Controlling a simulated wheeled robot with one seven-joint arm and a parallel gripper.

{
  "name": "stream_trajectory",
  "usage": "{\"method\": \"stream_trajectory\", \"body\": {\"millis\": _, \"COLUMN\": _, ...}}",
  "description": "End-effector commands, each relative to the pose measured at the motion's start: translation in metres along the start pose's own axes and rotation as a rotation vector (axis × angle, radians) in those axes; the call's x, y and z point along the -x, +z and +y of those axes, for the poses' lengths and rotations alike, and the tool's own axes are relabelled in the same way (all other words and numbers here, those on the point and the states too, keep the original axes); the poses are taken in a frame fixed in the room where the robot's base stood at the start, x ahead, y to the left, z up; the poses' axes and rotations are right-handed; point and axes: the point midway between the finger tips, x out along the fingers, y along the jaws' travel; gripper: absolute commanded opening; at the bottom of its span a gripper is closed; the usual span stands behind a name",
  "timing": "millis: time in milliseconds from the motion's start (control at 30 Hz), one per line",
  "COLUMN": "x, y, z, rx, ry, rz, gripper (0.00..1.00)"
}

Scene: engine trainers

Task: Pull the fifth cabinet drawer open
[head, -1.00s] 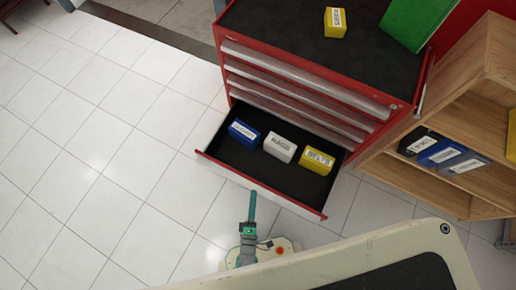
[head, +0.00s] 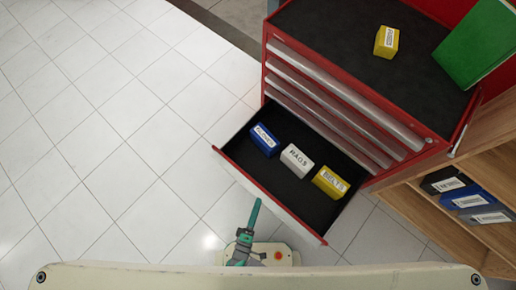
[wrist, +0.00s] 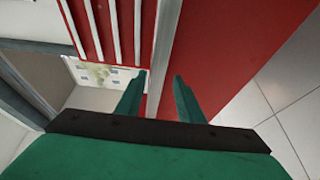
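The red cabinet (head: 271,76) has several shut drawers with pale handle strips. Below them, the lowest visible drawer (head: 310,212) is pulled well out, its black-lined inside showing. It holds a blue box (head: 264,140), a white box (head: 297,160) and a yellow box (head: 330,182). My teal gripper (head: 257,203) is in front of and below the drawer front in the head view. In the wrist view its two fingers (wrist: 160,77) are apart, with a pale strip and red panel beyond the gap. I see nothing clearly held; contact with the drawer front cannot be told.
A yellow box (head: 386,42) and a green case (head: 478,45) are on the cabinet's black top. A wooden shelf (head: 425,217) with several binders stands close at the right. The tiled floor (head: 100,130) at the left is clear.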

Motion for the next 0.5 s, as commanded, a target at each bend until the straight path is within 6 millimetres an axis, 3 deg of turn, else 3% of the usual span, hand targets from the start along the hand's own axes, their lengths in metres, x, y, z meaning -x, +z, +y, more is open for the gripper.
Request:
{"method": "stream_trajectory", "body": {"millis": 267, "x": 0.005, "y": 0.002, "z": 0.001, "rx": 0.001, "ry": 0.003, "rz": -0.003, "gripper": 0.34}}
{"method": "stream_trajectory", "body": {"millis": 500, "x": 0.043, "y": 0.001, "z": 0.0, "rx": 0.001, "ry": 0.001, "rz": -0.001, "gripper": 0.34}}
